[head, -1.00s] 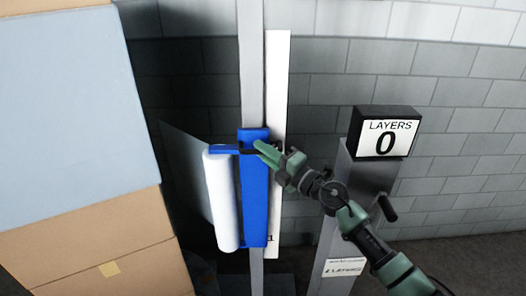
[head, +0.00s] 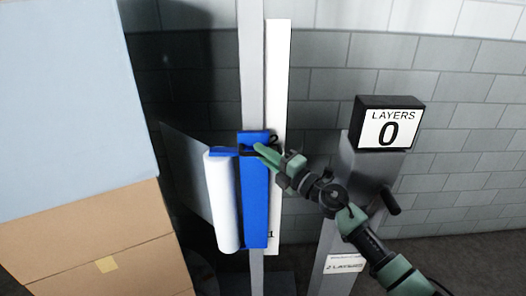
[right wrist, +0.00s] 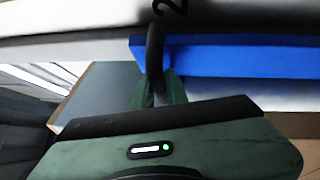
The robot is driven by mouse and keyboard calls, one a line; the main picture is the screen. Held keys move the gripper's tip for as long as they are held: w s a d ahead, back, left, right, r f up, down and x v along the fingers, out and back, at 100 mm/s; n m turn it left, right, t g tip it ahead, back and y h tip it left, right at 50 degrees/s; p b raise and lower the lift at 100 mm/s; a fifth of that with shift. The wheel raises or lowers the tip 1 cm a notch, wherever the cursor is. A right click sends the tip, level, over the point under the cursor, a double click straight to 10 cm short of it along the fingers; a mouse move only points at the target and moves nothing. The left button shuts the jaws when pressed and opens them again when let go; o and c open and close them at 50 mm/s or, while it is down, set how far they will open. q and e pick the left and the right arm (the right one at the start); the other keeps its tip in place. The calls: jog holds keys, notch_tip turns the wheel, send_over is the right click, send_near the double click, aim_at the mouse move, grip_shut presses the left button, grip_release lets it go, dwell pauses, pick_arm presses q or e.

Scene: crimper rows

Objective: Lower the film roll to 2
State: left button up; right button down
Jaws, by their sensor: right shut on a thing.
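The white film roll (head: 222,200) hangs upright on the left of a blue carriage (head: 255,212) on a grey mast (head: 251,60). A white scale strip (head: 278,80) runs upright beside the mast. Its "2" shows just above my right gripper, near the carriage's top, and its "1" near the carriage's bottom. My right gripper (head: 263,151) is shut on a dark handle at the carriage's upper part. The right wrist view shows the dark handle (right wrist: 155,50), the blue carriage (right wrist: 230,58) and part of the "2" (right wrist: 171,5). My left gripper is not in view.
A post at the right carries a dark box with a "LAYERS 0" sign (head: 388,130) and a crank handle (head: 391,201). Stacked cardboard boxes (head: 90,235) with a pale blue face stand close at the left. A grey block wall is behind.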

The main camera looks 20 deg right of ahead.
jog(key=shift+f, duration=0.7)
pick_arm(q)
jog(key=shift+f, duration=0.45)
pick_arm(e)
jog(key=shift+r, duration=0.15)
jog(key=c, duration=1.4)
grip_release()
